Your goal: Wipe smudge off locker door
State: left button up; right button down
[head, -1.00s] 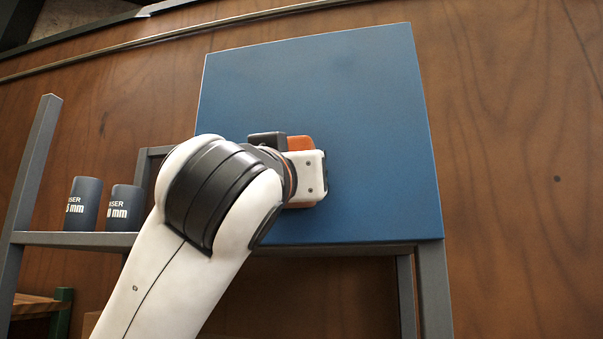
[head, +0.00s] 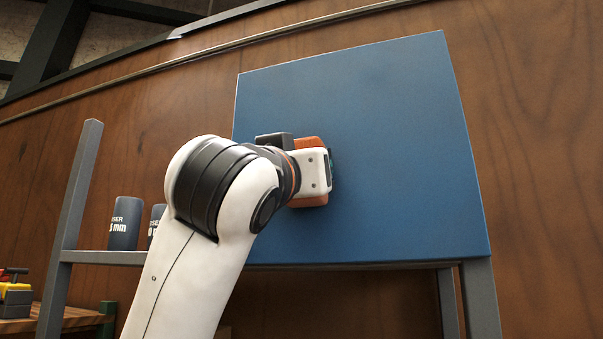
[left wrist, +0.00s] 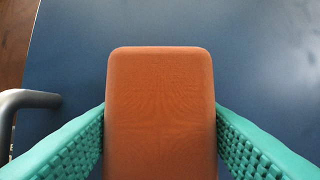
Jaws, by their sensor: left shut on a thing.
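The blue locker door (head: 400,120) stands upright on a grey frame in the head view, and its surface fills the back of the left wrist view (left wrist: 260,60). My left gripper (head: 325,172) is at the middle-left of the door. In the left wrist view its green fingers are shut on an orange sponge (left wrist: 160,110). The sponge also shows in the head view (head: 308,201), at the door's face; I cannot tell whether it touches. No clear smudge shows; the door has only faint darker shading near the top. My right gripper is in neither view.
A grey bar handle (left wrist: 30,98) shows at the left in the left wrist view. Dark cylinders (head: 125,223) stand on a grey shelf (head: 105,257) left of the door. A brown wooden wall (head: 545,150) lies behind. The door's right side is clear.

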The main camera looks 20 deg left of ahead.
aim_at(371, 163)
pick_arm(q)
jog(key=shift+d, duration=0.85)
jog(key=shift+s+d, duration=0.1)
jog(key=shift+d, duration=2.75)
jog(key=shift+s+d, duration=0.1)
jog(key=shift+d, duration=3.25)
jog(key=shift+d+p, duration=0.25)
jog(key=shift+p, duration=0.05)
jog(key=shift+a+f+b, duration=0.1)
jog(key=shift+a+b, duration=0.45)
jog(key=shift+a, duration=0.1)
jog(key=shift+a+b, duration=0.4)
jog(key=shift+a, duration=0.9)
jog(key=shift+a+b, duration=0.4)
jog(key=shift+a, duration=0.45)
jog(key=shift+w+a+b, duration=0.2)
jog(key=shift+a+b, duration=0.7)
jog(key=shift+a, duration=3.65)
